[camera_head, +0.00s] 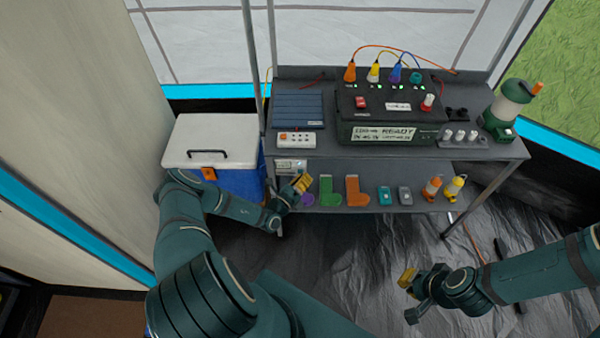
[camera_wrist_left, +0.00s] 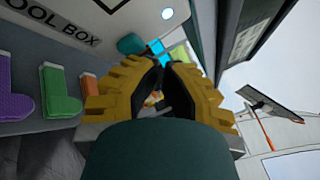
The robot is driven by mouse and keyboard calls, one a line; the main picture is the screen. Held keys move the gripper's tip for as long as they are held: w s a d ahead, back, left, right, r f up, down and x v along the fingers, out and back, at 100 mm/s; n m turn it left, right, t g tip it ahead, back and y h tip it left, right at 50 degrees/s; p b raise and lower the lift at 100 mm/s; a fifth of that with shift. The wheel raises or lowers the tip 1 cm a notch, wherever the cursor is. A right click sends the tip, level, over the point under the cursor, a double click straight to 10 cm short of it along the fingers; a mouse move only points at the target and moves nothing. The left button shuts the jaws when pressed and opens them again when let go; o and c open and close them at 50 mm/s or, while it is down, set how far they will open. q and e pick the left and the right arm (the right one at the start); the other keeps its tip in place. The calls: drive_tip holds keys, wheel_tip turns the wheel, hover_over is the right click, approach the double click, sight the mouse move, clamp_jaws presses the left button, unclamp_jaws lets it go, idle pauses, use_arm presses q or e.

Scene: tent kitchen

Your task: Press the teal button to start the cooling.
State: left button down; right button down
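My left gripper (camera_head: 302,183) is at the left end of the table's lower shelf, in front of a small light panel (camera_head: 289,164). In the left wrist view its yellow fingers (camera_wrist_left: 166,64) come together at the tips, with nothing seen between them. A teal rounded piece (camera_wrist_left: 130,44), which looks like the button, shows just left of and beyond the tips, beside a lit cyan patch (camera_wrist_left: 158,50). I cannot tell whether the fingers touch it. I cannot make out the button in the head view. My right gripper (camera_head: 407,281) is low at the right, away from the table.
A white-lidded blue cool box (camera_head: 212,140) stands left of the table (camera_head: 470,153). The lower shelf holds a green boot-shaped piece (camera_head: 327,190), an orange one (camera_head: 356,191) and several small items.

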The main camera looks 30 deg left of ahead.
use_arm(q)
drive_tip(key=shift+s, duration=0.1)
drive_tip(key=s+d, duration=0.1)
drive_tip(key=s+d+p, duration=0.1)
drive_tip(key=s, duration=0.1)
drive_tip(key=s+d+p, duration=0.1)
drive_tip(key=s, duration=0.1)
idle(0.4)
idle(0.3)
